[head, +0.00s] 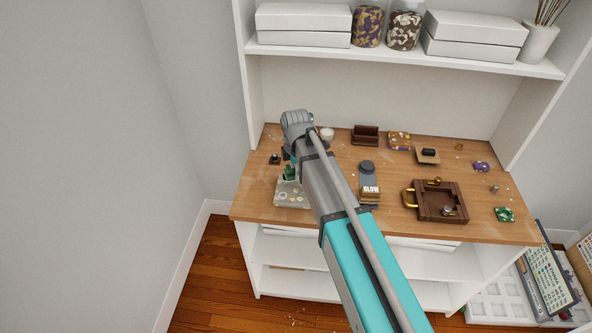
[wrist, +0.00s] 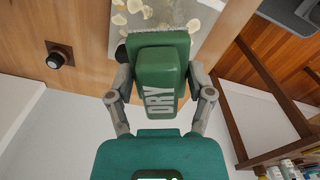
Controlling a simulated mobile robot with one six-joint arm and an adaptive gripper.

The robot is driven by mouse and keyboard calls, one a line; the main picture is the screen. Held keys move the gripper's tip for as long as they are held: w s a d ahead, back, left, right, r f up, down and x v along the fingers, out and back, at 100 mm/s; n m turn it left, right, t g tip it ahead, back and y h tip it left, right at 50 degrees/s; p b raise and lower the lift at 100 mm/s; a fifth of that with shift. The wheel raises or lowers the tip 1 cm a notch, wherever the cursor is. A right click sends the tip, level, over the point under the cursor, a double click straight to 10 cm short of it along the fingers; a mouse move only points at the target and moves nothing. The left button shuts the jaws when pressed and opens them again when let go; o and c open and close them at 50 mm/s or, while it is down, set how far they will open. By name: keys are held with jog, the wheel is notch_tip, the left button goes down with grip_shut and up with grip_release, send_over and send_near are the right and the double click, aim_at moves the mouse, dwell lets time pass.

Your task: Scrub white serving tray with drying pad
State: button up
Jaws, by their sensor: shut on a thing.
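The white serving tray (head: 281,201) lies flat at the left front of the wooden worktop, with pale round blotches on it. Part of it shows at the top of the wrist view (wrist: 188,14). The green drying pad (wrist: 160,75), marked DRY, is held in my gripper (wrist: 160,72), whose two fingers close on its sides. In the head view the pad (head: 291,171) is partly hidden by my arm, at the tray's far edge. The pad's grey underside edge overlaps the tray in the wrist view; I cannot tell whether they touch.
A dark brown tray with gold handles (head: 408,197) sits to the right, and a GLOW-labelled block (head: 370,190) lies between. Small brown and purple pieces line the back. A shelf (head: 400,58) overhangs the worktop.

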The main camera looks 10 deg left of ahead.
jog(key=shift+f+b, duration=2.4)
jog(key=shift+f, duration=0.1)
jog(key=o, duration=0.4)
jog(key=c, duration=0.7)
